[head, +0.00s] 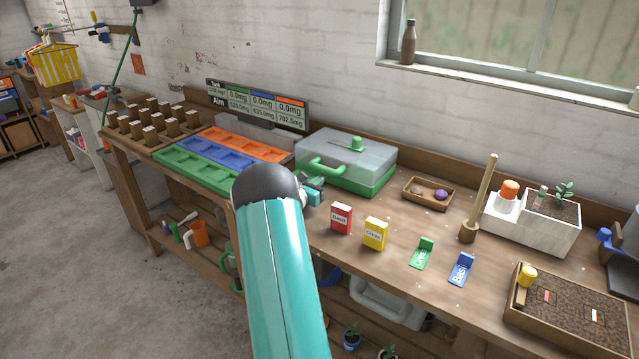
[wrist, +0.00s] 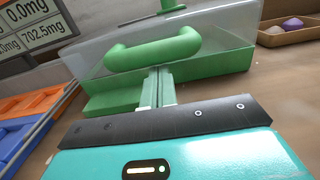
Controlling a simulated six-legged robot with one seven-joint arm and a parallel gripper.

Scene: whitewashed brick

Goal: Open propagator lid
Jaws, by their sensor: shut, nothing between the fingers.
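The propagator (head: 352,180) stands on the bench, with a green base and a clear lid (head: 375,149). The lid is down on the base. A green vent knob (head: 357,143) is on its top and a green handle (head: 325,169) is on its front. In the wrist view the handle (wrist: 152,50) arches just ahead of my gripper (wrist: 156,76). The fingers are shut and empty, pointing at the propagator's front below the handle. I cannot tell whether they touch it. In the head view my arm hides part of my gripper (head: 318,185).
Green, blue and orange trays (head: 208,152) lie left of the propagator, with a display board (head: 258,105) behind. A red packet (head: 341,218) and a yellow packet (head: 375,233) stand in front. A small wooden tray (head: 429,193) lies to the right.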

